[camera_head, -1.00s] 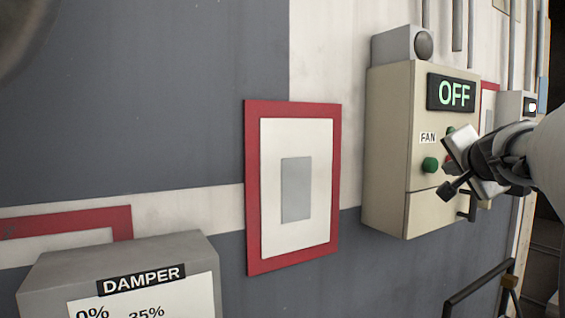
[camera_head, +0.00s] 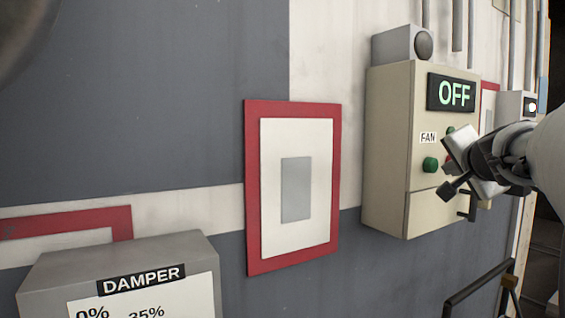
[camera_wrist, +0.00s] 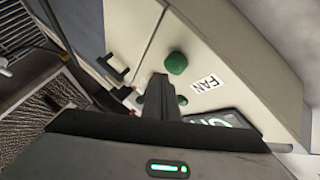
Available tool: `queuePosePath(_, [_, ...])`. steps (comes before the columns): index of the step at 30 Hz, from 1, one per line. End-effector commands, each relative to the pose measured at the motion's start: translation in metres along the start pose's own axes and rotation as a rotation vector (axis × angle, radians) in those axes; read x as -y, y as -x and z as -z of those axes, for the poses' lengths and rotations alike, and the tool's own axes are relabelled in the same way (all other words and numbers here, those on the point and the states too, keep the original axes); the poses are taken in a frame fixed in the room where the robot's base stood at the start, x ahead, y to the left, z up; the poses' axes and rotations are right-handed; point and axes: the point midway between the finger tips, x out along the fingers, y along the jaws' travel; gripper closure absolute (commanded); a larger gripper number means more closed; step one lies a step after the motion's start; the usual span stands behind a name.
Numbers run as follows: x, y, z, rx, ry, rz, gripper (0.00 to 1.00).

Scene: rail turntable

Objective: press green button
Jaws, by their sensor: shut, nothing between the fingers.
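The beige fan control box (camera_head: 390,150) hangs on the wall at the right, with a display (camera_head: 451,93) reading OFF and a FAN label (camera_head: 428,138). A green button (camera_head: 430,164) sits below the label. It also shows in the wrist view (camera_wrist: 176,63), just beyond my fingers. A second green part (camera_wrist: 183,100) shows partly behind my fingers. A red part (camera_head: 449,163) is mostly hidden by my gripper in the head view. My gripper (camera_head: 448,168) is shut and empty in front of the box. Whether its tip touches anything cannot be told.
A grey damper box (camera_head: 120,252) stands at the lower left. A red-framed white panel (camera_head: 292,247) is on the wall between the boxes. A dark handle (camera_head: 467,206) sticks out low on the fan box. A dark railing (camera_head: 480,285) is below right.

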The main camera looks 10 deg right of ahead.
Motion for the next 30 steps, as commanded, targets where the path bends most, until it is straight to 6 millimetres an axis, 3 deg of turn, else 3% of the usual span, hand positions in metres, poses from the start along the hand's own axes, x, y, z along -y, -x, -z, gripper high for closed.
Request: queuePosePath(30, [0.0049,-0.0066,-0.0048,0.000,0.000,0.000,1.00])
